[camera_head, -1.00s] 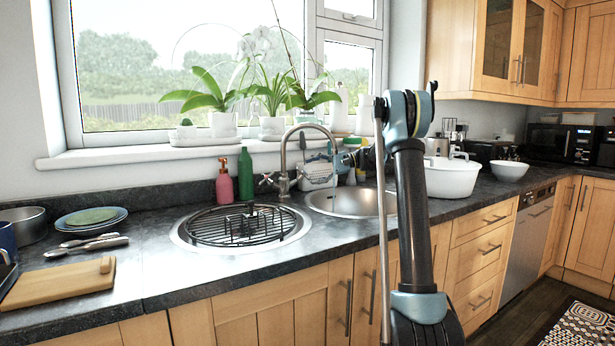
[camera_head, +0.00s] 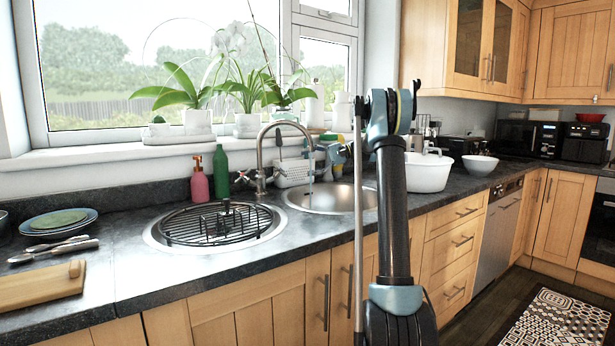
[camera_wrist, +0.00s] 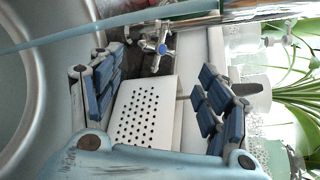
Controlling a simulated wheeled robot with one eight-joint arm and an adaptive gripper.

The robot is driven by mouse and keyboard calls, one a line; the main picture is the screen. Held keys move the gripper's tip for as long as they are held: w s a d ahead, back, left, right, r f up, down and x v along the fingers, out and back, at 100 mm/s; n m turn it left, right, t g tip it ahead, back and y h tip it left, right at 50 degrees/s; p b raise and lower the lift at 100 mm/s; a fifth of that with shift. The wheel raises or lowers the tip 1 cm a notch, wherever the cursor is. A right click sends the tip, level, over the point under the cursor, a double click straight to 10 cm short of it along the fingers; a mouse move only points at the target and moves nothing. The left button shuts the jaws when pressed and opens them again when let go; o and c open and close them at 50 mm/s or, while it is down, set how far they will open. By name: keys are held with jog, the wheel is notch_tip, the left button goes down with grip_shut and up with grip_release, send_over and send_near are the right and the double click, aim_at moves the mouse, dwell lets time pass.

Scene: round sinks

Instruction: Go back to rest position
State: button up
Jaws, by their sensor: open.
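My gripper (camera_wrist: 155,100) is open, its blue-padded fingers spread wide in the wrist view. No object is held between them. A white perforated caddy (camera_wrist: 145,112) shows beyond and between the fingers. In the head view my arm rises in front of the counter and bends at the top. My gripper (camera_head: 335,152) reaches left there, small and partly hidden by the arm, above the round sink basin (camera_head: 345,197) and near the caddy (camera_head: 292,173).
A tap (camera_head: 262,155) stands behind the sinks. A black rack (camera_head: 218,222) covers the left basin. Red (camera_head: 199,183) and green bottles (camera_head: 221,175) stand behind it. A white pot (camera_head: 428,172) stands to the right of my arm. A patterned rug (camera_head: 562,320) lies on open floor.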

jog(key=s+d+r+t+h, duration=0.2)
jog(key=s+d, duration=0.2)
jog(key=d, duration=0.2)
jog(key=s+d+f+n+t+h, duration=0.1)
jog(key=s+d+f+h, duration=0.35)
jog(key=s, duration=0.95)
jog(key=s+d+f+n+h, duration=0.1)
jog(key=s+d+f+h, duration=0.3)
jog(key=s, duration=1)
jog(key=s+d+f+n+t+h, duration=0.1)
jog(key=s+d+f+h, duration=0.35)
jog(key=s, duration=0.85)
jog(key=s+a+f, duration=0.2)
jog(key=s+f, duration=0.3)
jog(key=f, duration=0.3)
jog(key=s+a+f, duration=0.1)
jog(key=s+f, duration=0.3)
jog(key=f, duration=0.4)
jog(key=shift+s+a+f+n, duration=0.3)
jog(key=shift+s+a+f, duration=0.05)
jog(key=shift+s+a, duration=0.05)
jog(key=shift+w+f, duration=0.2)
jog(key=shift+w, duration=0.25)
